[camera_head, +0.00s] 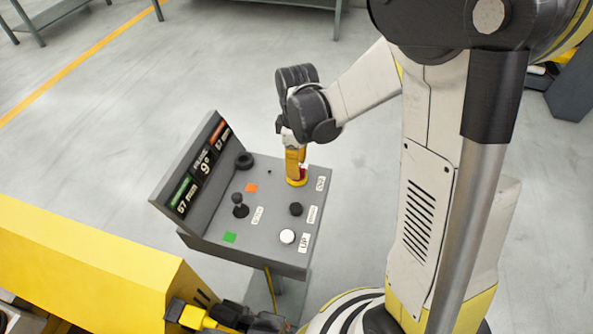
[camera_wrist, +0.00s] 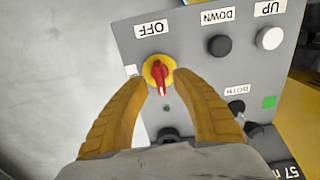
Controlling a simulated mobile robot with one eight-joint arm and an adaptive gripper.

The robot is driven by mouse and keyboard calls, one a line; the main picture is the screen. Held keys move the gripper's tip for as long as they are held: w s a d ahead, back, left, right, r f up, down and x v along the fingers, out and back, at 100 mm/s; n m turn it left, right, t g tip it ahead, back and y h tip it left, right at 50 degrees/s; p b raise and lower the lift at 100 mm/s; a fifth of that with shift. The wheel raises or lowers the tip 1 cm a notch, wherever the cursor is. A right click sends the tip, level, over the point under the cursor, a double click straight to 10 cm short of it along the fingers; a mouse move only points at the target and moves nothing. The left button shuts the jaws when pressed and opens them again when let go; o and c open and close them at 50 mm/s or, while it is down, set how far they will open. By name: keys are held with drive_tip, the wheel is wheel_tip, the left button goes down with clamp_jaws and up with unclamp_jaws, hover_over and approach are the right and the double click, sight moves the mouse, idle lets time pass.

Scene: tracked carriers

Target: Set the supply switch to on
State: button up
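The supply switch is a red rotary knob (camera_wrist: 159,74) on a round yellow plate. An "OFF" label (camera_wrist: 152,29) sits beside it, upside down in the wrist view. The knob's long grip points roughly down in that view, away from the label, with a pale line along it. My gripper (camera_wrist: 158,80) is open, one yellow finger on each side of the knob, with gaps visible between. In the head view my gripper (camera_head: 296,160) points down over the yellow plate (camera_head: 298,183) and hides most of the knob. Contact cannot be told.
The grey control box (camera_head: 217,219) also carries a black "DOWN" button (camera_wrist: 219,45), a white "UP" button (camera_wrist: 269,38), a black joystick (camera_head: 240,206) and a raised display panel (camera_head: 203,168). A yellow beam (camera_head: 85,255) lies at the left. Open floor is behind the box.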

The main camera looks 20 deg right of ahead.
drive_tip(key=shift+f, duration=0.95)
clamp_jaws()
